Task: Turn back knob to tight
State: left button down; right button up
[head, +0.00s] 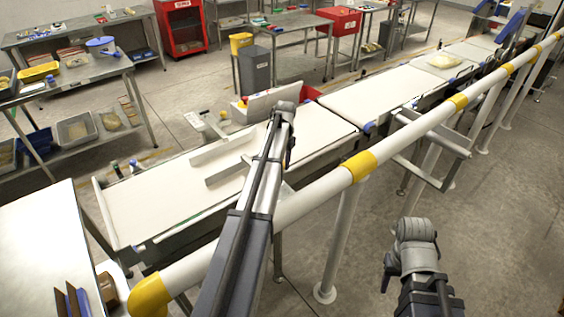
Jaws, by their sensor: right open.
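Two pale guide rails (222,149) lie over the belt. My left arm reaches over the white railing to the belt; its gripper (288,160) is mostly hidden and its jaws cannot be made out. My right gripper (388,272) is open, small and dark, over the floor on the near side of the railing, away from the belt.
A white railing with yellow bands (310,195) runs between me and the belts. A grey bin (254,68) and steel tables with trays (75,130) stand behind.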

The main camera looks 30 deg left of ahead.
pick_arm(q)
jog(key=shift+m, duration=1.1)
jog(key=shift+c, duration=2.2)
grip_release()
jog(key=shift+r, duration=0.15)
jog(key=r+p, duration=0.3)
jog(key=p, duration=0.1)
jog(key=r+p, duration=0.4)
jog(key=shift+s+d+r, duration=0.1)
jog(key=shift+d+r, duration=0.1)
jog(key=shift+r, duration=0.1)
